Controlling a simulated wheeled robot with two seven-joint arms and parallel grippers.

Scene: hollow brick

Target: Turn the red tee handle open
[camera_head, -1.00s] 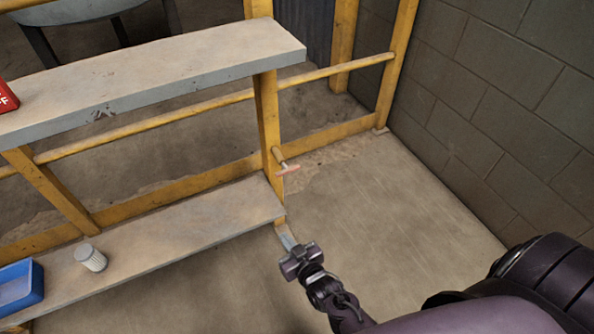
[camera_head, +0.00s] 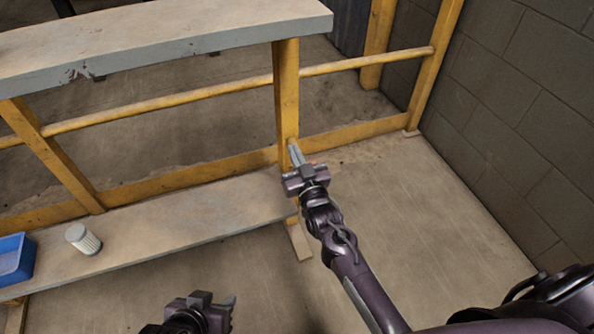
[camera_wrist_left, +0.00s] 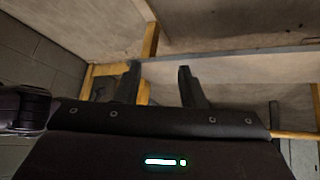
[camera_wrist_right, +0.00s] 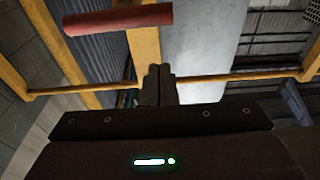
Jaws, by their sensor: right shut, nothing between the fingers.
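The red tee handle (camera_wrist_right: 118,18) shows large at the top of the right wrist view, its bar lying nearly level across the picture in front of the yellow post (camera_head: 287,95). In the head view it is mostly hidden behind my right gripper (camera_head: 295,152), with only a small reddish bit visible beside the gripper. My right gripper is shut and empty at the post, its fingertips (camera_wrist_right: 158,70) below the bar in the right wrist view and apart from it in that picture. My left gripper (camera_head: 230,300) is low at the front, open and empty, its fingers (camera_wrist_left: 158,75) well spread.
A grey upper shelf (camera_head: 160,45) and a lower shelf (camera_head: 180,215) run left from the post. A white ridged cylinder (camera_head: 83,239) and a blue bin (camera_head: 14,258) stand on the lower shelf. A block wall (camera_head: 520,130) rises at right; the floor (camera_head: 400,230) before it is clear.

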